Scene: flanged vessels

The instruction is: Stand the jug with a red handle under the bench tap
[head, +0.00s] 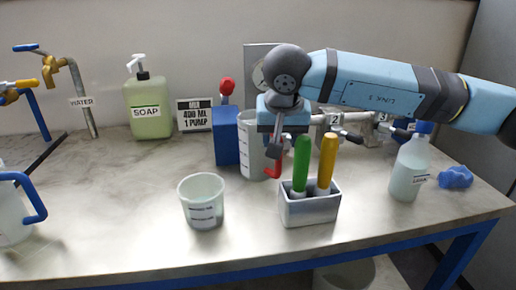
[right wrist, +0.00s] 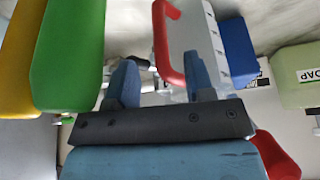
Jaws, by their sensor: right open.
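The jug with a red handle (head: 251,158) stands upright on the bench, pale and translucent with level marks. My right arm partly hides it. Its red handle (head: 274,168) faces right in the head view. My right gripper (head: 276,138) is open and comes down at the handle. In the right wrist view the handle (right wrist: 166,45) shows between the two blue fingers, with the jug wall (right wrist: 206,42) beside it; I cannot tell whether they touch. The bench tap (head: 58,68), brass with a blue lever and a spout labelled WATER, is at the left. My left gripper is out of view.
A metal holder (head: 309,208) with green and yellow handles stands close to the right of the jug. A cup (head: 202,201) is in front, a blue box (head: 226,137) and soap bottle (head: 149,106) behind. A blue-handled jug (head: 12,215) stands front left.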

